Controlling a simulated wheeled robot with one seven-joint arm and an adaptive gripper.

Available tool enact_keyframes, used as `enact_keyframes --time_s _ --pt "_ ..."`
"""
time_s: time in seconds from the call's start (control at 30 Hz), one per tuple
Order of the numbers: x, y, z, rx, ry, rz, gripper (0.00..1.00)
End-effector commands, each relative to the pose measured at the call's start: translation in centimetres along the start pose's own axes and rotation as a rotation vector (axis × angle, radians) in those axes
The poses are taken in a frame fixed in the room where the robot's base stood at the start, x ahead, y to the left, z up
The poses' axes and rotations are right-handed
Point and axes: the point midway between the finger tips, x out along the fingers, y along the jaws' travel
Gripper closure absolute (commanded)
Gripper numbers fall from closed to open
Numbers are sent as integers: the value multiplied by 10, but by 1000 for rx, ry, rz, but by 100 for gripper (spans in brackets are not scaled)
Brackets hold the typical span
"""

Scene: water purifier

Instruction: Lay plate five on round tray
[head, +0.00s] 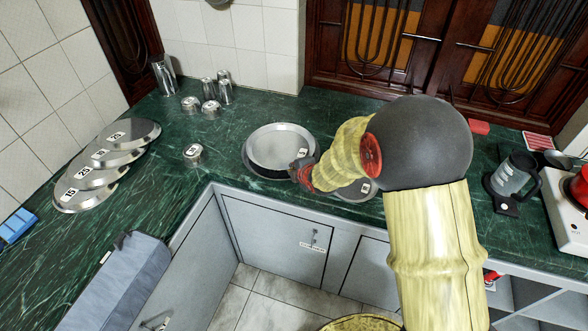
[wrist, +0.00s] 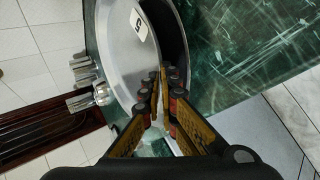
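Plate five (head: 275,145) is a shallow silver plate with a white label at its right rim. I cannot tell whether the plate fully rests on the tray. My gripper (head: 297,174) is at the plate's front right rim. In the wrist view, my gripper's fingers (wrist: 163,80) are close together, one on each side of the rim, and appear shut on it.
Several overlapping numbered plates (head: 98,168) lie at the left. Metal cups (head: 208,90) stand at the back left, and a small labelled tin (head: 194,154) stands left of the tray. Another labelled plate (head: 352,193) is partly hidden by my arm. A jug (head: 512,175) stands right.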

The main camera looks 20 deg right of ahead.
Motion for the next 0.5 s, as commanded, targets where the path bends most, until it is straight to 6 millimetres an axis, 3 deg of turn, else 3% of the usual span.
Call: enact_keyframes --time_s 0.5 --pt "6 -6 0 0 0 2 100"
